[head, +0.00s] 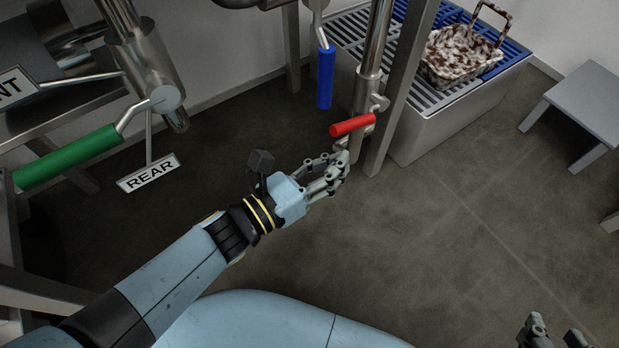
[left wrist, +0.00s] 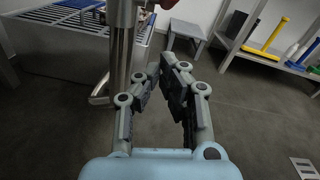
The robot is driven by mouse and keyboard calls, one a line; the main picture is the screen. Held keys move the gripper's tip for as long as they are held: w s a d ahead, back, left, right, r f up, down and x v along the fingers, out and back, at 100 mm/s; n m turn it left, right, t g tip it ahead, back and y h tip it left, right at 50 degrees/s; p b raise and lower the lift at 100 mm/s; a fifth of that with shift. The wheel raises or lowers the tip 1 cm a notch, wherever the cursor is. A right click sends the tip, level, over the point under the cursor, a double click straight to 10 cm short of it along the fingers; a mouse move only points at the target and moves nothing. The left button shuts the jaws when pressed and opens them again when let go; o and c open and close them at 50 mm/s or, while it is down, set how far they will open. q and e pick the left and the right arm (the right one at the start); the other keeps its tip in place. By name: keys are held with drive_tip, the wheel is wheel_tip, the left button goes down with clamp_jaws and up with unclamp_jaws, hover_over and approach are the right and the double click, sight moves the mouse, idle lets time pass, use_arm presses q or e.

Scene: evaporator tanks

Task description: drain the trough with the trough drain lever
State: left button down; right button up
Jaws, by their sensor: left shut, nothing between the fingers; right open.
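A red-handled lever (head: 353,124) sits low on a vertical steel pipe (head: 377,40). A blue-handled lever (head: 326,78) hangs further up and left. A green-handled lever (head: 70,157) is at the left, near a "REAR" sign (head: 149,172). None is labelled as the trough drain. My left gripper (head: 338,168) is shut and empty, just below the red handle; I cannot tell whether it touches. In the left wrist view its fingers (left wrist: 172,85) are beside the pipe (left wrist: 122,60), and a bit of red (left wrist: 168,4) shows at the top edge. My right gripper (head: 556,334) is open, partly cut off.
A grey grated box (head: 430,133) stands right of the pipe, with a brown-stained basket (head: 460,62) on it. A steel post (head: 401,85) stands close to the pipe. A small grey table (head: 590,100) is at the right. The floor between is clear.

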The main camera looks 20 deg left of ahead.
sight(361, 117)
use_arm(q)
drive_tip(key=shift+w+a+r, duration=0.1)
drive_tip(key=shift+w+r, duration=0.15)
drive_tip(key=shift+r, duration=0.65)
drive_tip(key=shift+w+r, duration=0.2)
drive_tip(key=shift+r, duration=0.65)
use_arm(e)
drive_tip(key=shift+w+r+g, duration=0.3)
drive_tip(key=shift+w+r, duration=0.1)
drive_tip(key=shift+r, duration=0.05)
use_arm(q)
drive_tip(key=shift+p, duration=0.3)
